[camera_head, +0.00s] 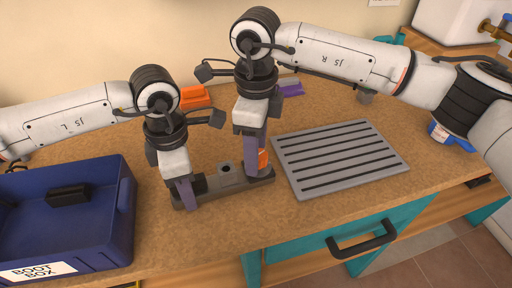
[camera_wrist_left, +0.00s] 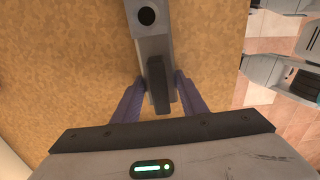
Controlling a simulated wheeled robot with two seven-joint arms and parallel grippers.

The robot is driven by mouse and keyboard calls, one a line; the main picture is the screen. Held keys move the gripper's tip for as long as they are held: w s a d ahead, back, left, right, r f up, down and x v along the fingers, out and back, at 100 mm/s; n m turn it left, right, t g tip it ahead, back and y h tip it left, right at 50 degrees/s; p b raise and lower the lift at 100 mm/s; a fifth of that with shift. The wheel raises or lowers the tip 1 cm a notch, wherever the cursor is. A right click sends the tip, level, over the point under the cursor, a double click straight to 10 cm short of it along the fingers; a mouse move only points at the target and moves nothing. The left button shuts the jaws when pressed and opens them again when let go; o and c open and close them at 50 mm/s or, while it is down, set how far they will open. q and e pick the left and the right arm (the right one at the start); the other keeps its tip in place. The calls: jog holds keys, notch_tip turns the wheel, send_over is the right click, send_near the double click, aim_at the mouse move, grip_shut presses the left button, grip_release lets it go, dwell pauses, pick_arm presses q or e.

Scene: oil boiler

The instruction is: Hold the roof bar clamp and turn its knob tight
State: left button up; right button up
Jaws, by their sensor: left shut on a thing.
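The roof bar clamp (camera_head: 226,181) lies on the worktop, a dark grey bar with a raised block that has a round hole. Its orange knob (camera_head: 263,158) is at the right end, partly hidden. My left gripper (camera_head: 187,190) is shut on the dark part at the clamp's left end. In the left wrist view, its purple fingers lie on both sides of that dark part (camera_wrist_left: 158,88), and the holed end (camera_wrist_left: 148,20) points away. My right gripper (camera_head: 256,152) points down at the orange knob, its fingers over it; whether they close on it I cannot tell.
A blue boot box (camera_head: 125,225) stands at the left front. A grey slotted tray (camera_head: 338,155) lies right of the clamp. An orange item (camera_head: 195,97) and a purple item (camera_head: 291,88) lie behind the arms. A teal drawer (camera_head: 325,245) is below the front edge.

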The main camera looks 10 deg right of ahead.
notch_tip(320, 180, up, 12)
dwell(0.5)
